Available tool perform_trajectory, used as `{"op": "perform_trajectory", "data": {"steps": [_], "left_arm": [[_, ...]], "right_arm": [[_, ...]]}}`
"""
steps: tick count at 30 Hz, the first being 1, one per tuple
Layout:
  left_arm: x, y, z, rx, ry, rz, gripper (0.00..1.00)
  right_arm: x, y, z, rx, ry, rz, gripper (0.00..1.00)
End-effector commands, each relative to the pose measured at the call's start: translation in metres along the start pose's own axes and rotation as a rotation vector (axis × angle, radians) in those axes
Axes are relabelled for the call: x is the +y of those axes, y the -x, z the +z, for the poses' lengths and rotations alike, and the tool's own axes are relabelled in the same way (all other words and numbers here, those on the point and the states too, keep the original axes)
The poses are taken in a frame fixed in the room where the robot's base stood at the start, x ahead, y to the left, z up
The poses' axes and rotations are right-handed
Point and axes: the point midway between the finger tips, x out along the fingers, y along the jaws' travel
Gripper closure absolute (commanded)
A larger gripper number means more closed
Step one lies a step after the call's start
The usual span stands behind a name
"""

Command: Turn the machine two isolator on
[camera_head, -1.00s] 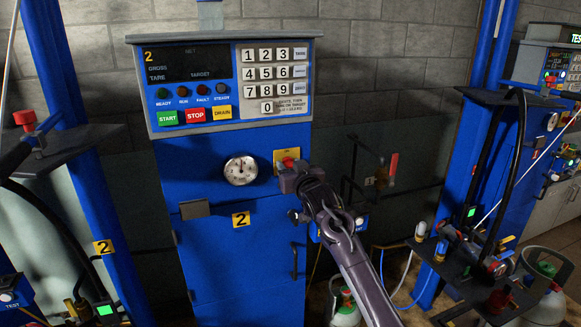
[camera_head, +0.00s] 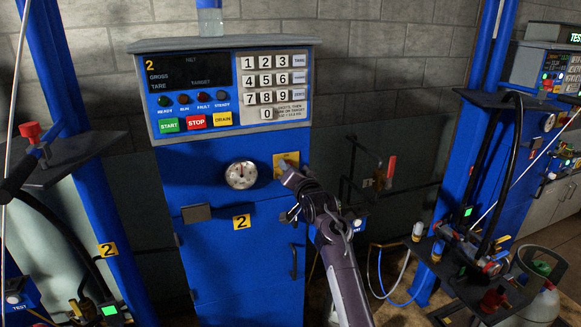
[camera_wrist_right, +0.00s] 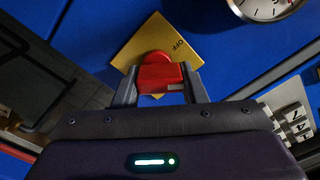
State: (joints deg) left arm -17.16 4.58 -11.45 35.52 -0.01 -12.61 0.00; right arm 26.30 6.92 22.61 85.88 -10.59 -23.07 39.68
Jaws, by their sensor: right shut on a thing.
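The machine two isolator (camera_wrist_right: 158,74) is a red rotary knob on a yellow plate (camera_wrist_right: 138,43) on the blue cabinet; the word OFF shows on the plate in the right wrist view. My right gripper (camera_wrist_right: 160,88) has its two fingers on either side of the red knob, closed on it. In the head view my right gripper (camera_head: 290,172) covers the knob, and only part of the yellow plate (camera_head: 291,157) shows. The machine two display (camera_head: 190,70) is dark. My left gripper is not in view.
A round gauge (camera_head: 241,175) sits left of the isolator plate. The keypad (camera_head: 275,78) and the START, STOP and DRAIN buttons are above. A red-handled valve (camera_head: 391,168) is on the wall to the right. A gas cylinder (camera_head: 541,300) stands at lower right.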

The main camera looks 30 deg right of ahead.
Motion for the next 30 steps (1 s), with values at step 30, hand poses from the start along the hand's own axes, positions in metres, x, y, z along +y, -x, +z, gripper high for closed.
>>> {"op": "perform_trajectory", "data": {"steps": [30], "left_arm": [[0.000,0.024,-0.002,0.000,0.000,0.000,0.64]], "right_arm": [[0.004,0.000,-0.001,0.000,-0.826,0.001,0.85]]}}
